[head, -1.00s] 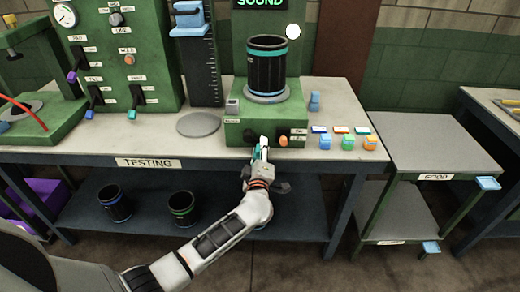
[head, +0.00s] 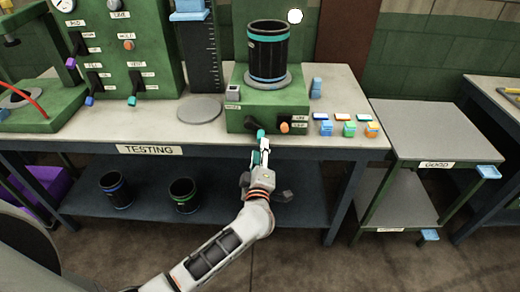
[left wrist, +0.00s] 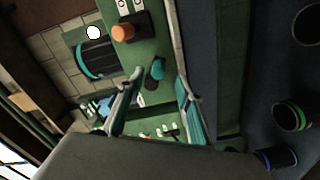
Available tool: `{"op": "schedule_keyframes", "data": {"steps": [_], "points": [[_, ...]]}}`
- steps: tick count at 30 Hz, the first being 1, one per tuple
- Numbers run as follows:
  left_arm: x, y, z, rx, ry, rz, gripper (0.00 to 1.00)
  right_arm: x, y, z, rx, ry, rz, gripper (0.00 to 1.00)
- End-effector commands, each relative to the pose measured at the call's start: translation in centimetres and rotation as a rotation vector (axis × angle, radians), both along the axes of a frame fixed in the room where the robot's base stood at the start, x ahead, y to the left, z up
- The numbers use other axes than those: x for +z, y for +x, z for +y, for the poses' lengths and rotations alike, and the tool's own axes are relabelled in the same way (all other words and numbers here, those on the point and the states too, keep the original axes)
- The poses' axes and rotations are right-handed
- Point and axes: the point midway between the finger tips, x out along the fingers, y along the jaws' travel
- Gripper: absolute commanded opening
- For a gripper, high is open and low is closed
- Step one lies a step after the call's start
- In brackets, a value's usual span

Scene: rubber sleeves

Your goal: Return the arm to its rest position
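My left gripper (head: 262,155) is in front of the table's front edge, just below a black lever with a teal tip (head: 261,133) on the green test stand (head: 268,104). In the left wrist view my gripper (left wrist: 155,100) has its two teal-padded fingers spread apart with nothing held between them. The lever's teal tip also shows there (left wrist: 157,69), beyond the fingertips and apparently clear of them. A black sleeve with teal bands (head: 267,52) stands upright on the stand's round plate. My right gripper is not in view.
The testing table (head: 150,150) has a lower shelf (head: 240,205) holding two dark sleeves (head: 115,190). Small coloured blocks (head: 348,128) sit at the table's right end. A grey stand labelled GOOD (head: 435,130) is to the right. Floor shows in front.

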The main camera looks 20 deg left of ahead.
Motion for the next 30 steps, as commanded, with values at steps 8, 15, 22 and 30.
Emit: {"op": "schedule_keyframes", "data": {"steps": [8, 15, 22, 30], "points": [[0.0, 0.0, 0.0, 0.0, -0.001, 0.0, 0.36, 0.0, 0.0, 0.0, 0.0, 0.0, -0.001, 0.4], [0.1, -1.5, -0.3, -0.048, 0.074, -0.036, 0.36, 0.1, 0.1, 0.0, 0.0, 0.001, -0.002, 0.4], [-1.8, -8.3, -3.4, -0.289, 0.414, -0.07, 0.36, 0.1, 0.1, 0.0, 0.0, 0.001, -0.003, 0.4], [-12.6, -19.7, -4.7, -0.632, 0.877, 0.199, 0.36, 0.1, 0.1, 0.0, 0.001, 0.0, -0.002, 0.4]]}}
